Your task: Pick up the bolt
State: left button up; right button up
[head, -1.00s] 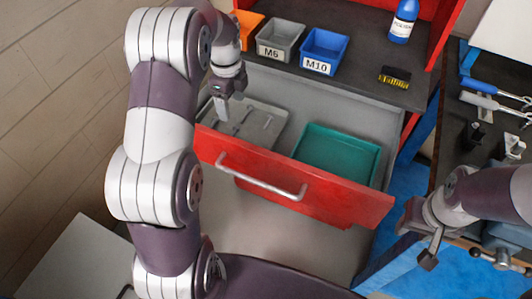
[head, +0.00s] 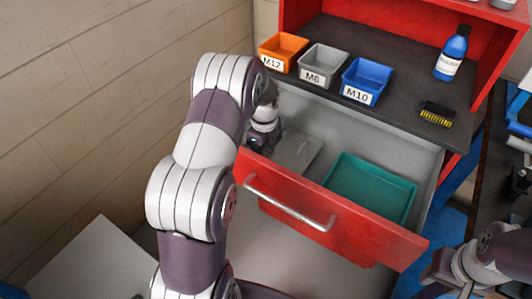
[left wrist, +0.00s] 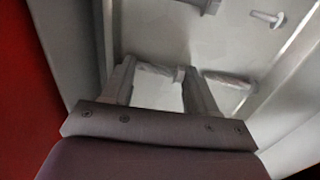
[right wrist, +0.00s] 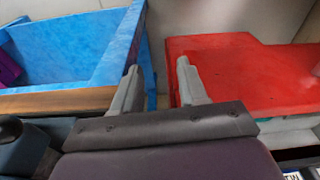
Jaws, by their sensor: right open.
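My left gripper (left wrist: 158,70) is low in the open drawer, at the left end of the grey tray (head: 308,150). Its two fingers are apart. In the left wrist view a grey bolt (left wrist: 155,69) shows between the fingertips, seemingly lying across the gap; I cannot tell whether they touch it. Another grey bolt-like piece (left wrist: 228,79) lies just right of the fingers, and a bolt (left wrist: 267,17) with a round head lies further off. In the head view my arm hides the fingertips and the bolts. My right gripper (right wrist: 157,68) is open and empty, away from the drawer.
The red drawer front (head: 330,220) with its handle stands close to my left arm. A teal tray (head: 370,187) fills the drawer's right part.

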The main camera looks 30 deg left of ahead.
pick_arm(q)
jog(key=shift+c, duration=1.1)
